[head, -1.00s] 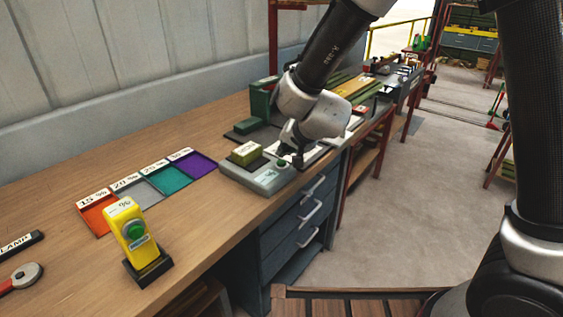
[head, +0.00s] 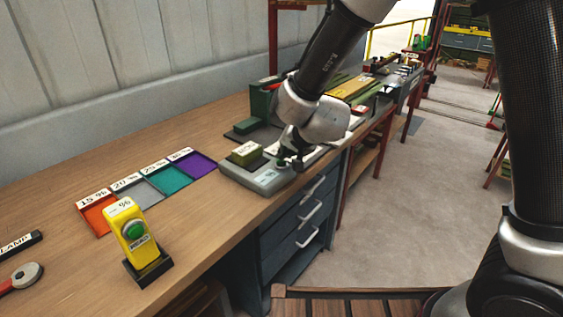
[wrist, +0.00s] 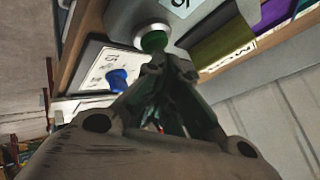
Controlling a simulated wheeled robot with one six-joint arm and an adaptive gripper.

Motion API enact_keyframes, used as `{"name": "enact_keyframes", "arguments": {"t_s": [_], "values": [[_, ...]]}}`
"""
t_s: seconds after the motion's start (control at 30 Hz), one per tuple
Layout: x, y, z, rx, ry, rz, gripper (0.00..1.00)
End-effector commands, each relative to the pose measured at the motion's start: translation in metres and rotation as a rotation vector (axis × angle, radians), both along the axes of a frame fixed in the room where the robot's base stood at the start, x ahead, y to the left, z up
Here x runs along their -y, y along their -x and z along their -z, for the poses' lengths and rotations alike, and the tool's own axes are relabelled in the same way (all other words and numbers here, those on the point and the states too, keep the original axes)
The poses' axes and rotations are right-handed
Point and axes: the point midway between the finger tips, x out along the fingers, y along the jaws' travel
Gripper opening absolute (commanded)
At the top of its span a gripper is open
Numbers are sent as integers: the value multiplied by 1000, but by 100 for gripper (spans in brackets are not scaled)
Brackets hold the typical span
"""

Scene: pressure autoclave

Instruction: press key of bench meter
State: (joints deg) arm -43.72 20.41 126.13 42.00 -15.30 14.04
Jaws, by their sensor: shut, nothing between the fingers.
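The bench meter (head: 262,181) is a grey box near the front edge of the wooden bench, with an olive block (head: 244,153) on its back part. Its green round key (wrist: 153,41) shows in the wrist view, just beyond my fingertips; in the head view my gripper largely covers it. My gripper (head: 288,160) is shut and empty, pointing down over the key end of the meter. In the wrist view, my fingertips (wrist: 166,66) are at the near edge of the key. I cannot tell whether they touch it.
A yellow handheld device (head: 131,232) with a green button stands in a black holder. Labelled orange, grey, teal and purple trays (head: 173,179) lie left of the meter. A white card with a blue item (wrist: 116,78) lies beside the meter. Drawers (head: 305,217) are below.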

Motion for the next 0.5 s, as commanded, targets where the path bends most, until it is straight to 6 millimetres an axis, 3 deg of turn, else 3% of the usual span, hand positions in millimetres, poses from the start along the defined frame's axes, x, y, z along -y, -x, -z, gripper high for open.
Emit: {"name": "enact_keyframes", "arguments": {"t_s": [0.5], "values": [[0, 0, 7, 0, 1, 0, 0]]}}
